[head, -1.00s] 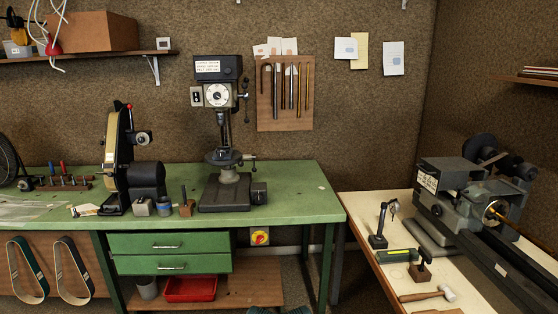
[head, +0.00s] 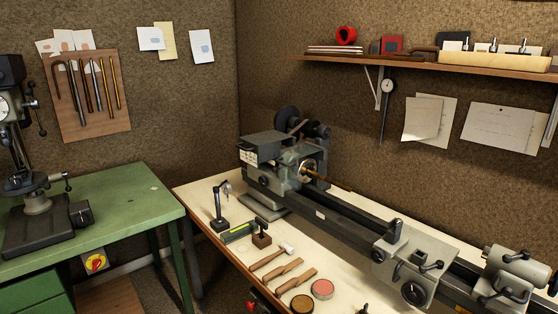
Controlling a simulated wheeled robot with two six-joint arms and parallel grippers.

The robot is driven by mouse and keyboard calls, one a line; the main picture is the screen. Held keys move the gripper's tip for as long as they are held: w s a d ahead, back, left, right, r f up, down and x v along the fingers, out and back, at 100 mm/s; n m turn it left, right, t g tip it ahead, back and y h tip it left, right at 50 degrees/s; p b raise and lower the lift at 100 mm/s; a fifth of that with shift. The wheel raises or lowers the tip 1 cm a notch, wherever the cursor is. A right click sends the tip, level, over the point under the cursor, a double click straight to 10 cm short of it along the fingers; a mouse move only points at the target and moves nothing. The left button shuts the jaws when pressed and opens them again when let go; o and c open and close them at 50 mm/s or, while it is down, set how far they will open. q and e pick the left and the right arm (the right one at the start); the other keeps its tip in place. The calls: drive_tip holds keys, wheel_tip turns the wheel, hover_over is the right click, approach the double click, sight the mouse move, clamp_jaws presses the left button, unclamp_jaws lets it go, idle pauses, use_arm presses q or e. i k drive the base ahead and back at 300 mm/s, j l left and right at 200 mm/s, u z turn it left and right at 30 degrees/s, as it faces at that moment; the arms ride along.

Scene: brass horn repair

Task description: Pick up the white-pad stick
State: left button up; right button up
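Several wooden sticks lie on the pale bench top in front of the lathe, in the lower middle of the head view. The farthest stick (head: 268,260) has a white end at its right, which looks like a white pad or small head. Two more wooden sticks, a middle one (head: 283,271) and a nearer one (head: 296,282), lie beside it, roughly parallel; the colour of their pads is too small to tell. Neither of my grippers is in view, and nothing is seen touching the sticks.
A lathe (head: 335,212) runs along the back of the pale bench (head: 222,222). A dial stand (head: 220,215), a green level (head: 239,232) and two round tins (head: 302,303) (head: 322,289) stand near the sticks. The green bench (head: 120,210) is at left, with a gap between.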

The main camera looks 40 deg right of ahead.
sight(295, 263)
drive_tip(key=z, duration=1.25)
